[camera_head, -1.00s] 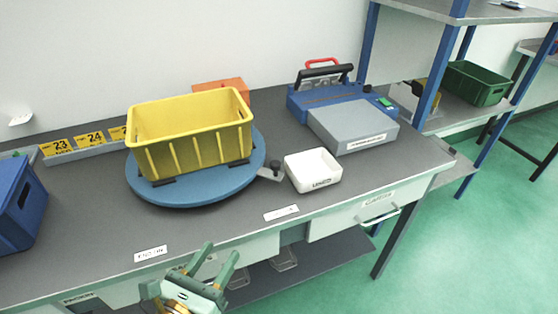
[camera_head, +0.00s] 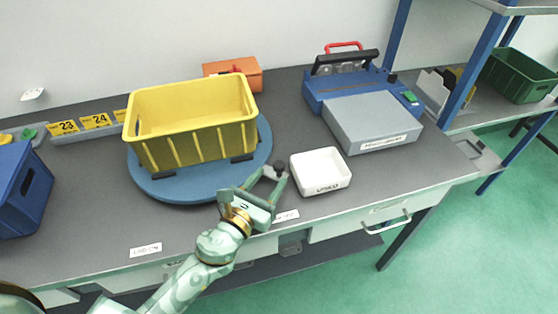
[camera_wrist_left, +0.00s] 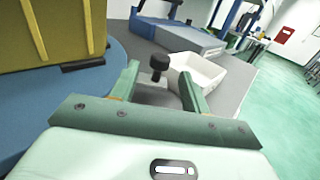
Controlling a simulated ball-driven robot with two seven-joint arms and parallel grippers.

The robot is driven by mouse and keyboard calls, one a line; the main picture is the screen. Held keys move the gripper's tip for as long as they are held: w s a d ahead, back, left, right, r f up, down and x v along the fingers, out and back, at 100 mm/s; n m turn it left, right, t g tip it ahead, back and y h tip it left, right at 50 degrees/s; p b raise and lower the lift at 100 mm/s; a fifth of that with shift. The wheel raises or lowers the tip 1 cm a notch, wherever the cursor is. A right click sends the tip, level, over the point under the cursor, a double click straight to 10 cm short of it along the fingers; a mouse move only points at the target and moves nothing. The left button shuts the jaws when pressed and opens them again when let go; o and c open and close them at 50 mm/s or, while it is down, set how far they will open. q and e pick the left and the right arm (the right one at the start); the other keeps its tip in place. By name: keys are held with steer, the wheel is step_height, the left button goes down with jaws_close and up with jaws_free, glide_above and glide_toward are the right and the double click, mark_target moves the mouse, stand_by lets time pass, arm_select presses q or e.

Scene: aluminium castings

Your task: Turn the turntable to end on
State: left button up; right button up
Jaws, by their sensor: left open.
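The blue round turntable (camera_head: 185,188) lies on the grey bench with a yellow crate (camera_head: 195,140) standing on it. A black knob (camera_head: 280,166) stands on a small tab at the turntable's right edge. My left gripper (camera_head: 268,176) is open at the turntable's front right, its fingers pointing at the knob. In the left wrist view the black knob (camera_wrist_left: 159,64) shows between and just beyond the open fingertips (camera_wrist_left: 160,78), and I see no contact. The turntable (camera_wrist_left: 115,60) and the crate (camera_wrist_left: 60,30) fill the left of that view. My right gripper is not in view.
A white box (camera_head: 320,172) stands just right of the knob. Behind it is a blue and grey machine (camera_head: 372,122). A blue bin (camera_head: 20,195) is at the left and an orange box (camera_head: 245,72) at the back. The bench front between the labels is clear.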

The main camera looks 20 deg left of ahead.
mark_target(276, 171)
arm_select(q)
steer(key=w, duration=0.2)
steer(key=w+d, duration=0.1)
steer(key=w, duration=0.2)
steer(key=shift+w, duration=0.35)
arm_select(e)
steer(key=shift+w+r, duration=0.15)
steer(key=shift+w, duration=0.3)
arm_select(q)
jaws_close()
steer(key=shift+s+f, duration=0.1)
steer(key=shift+s, duration=0.1)
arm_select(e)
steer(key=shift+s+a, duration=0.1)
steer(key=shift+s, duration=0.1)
